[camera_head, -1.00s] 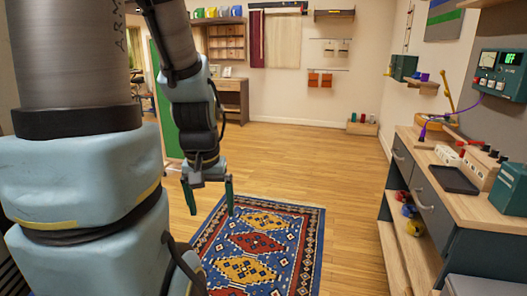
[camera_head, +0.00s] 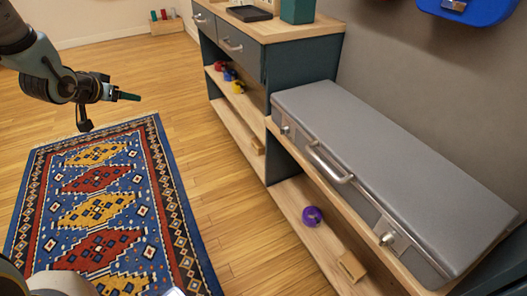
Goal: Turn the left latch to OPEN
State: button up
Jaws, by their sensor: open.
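A grey case (camera_head: 390,155) lies closed on the wooden bench at the right. Its left latch (camera_head: 286,130) is a small metal piece near the far left end of its front face. The right latch (camera_head: 388,239) sits near the other end, with a metal handle (camera_head: 328,163) between them. The left latch is too small to read its position or any marking. My gripper (camera_head: 107,110) is open and empty above the far end of the rug, well to the left of the case and apart from it.
A patterned rug (camera_head: 105,205) covers the floor at left. A dark cabinet (camera_head: 240,48) with drawers and open shelves stands beyond the case. A purple clamp-like thing (camera_head: 312,216) lies on the shelf below. A blue box (camera_head: 470,8) hangs above. Floor between rug and bench is free.

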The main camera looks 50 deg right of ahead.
jog(key=s+d+f+m+g+h+b, duration=0.3)
jog(key=s+d+f+m+h+b, duration=0.15)
jog(key=d+f, duration=0.5)
jog(key=m+g+h+b, duration=0.4)
jog(key=m+g+b, duration=0.2)
jog(key=g+b, duration=0.35)
send_near(284, 131)
jog(key=shift+g, duration=0.25)
jog(key=x, duration=0.2)
jog(key=b+x, duration=0.1)
jog(key=x, duration=0.2)
jog(key=w+x, duration=0.1)
jog(key=x, duration=0.2)
jog(key=shift+d+f, duration=0.3)
jog(key=shift+f, duration=0.05)
jog(key=shift+c, duration=0.2)
grip_shut()
